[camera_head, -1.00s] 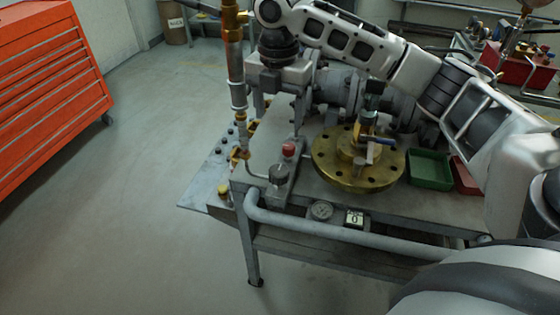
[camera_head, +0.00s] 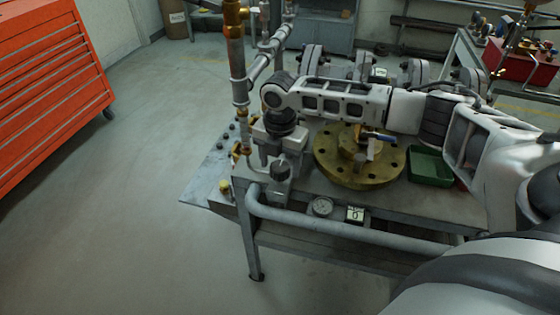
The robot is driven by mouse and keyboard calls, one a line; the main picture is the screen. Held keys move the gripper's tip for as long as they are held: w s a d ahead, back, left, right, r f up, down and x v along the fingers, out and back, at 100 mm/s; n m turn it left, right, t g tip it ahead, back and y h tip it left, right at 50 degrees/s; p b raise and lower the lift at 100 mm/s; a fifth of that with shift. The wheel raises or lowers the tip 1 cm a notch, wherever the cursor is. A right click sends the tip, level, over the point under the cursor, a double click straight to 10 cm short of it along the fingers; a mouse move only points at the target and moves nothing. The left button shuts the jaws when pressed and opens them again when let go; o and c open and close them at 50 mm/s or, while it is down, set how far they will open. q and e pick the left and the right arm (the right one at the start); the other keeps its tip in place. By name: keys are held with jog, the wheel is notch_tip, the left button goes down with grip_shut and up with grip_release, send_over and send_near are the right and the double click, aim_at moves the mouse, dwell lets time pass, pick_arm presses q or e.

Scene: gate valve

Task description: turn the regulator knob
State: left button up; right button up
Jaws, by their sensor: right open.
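The regulator knob (camera_head: 281,169) is a dark round knob on a grey block at the bench's front left corner, beside the copper and grey pipe. My right gripper (camera_head: 277,152) points down just above and behind the knob in the picture. It is open, with nothing seen in it. Its fingers are small and partly merge with the block, so I cannot tell whether they touch the knob. My left gripper is not in view.
A vertical pipe (camera_head: 238,75) stands close left of my right gripper. A brass flange (camera_head: 340,172) with a blue-handled valve and a green tray (camera_head: 430,168) lie to the right. A gauge (camera_head: 322,207) and a counter (camera_head: 355,214) sit at the front edge.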

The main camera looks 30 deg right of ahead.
jog(key=c, duration=1)
jog(key=shift+m, duration=0.3)
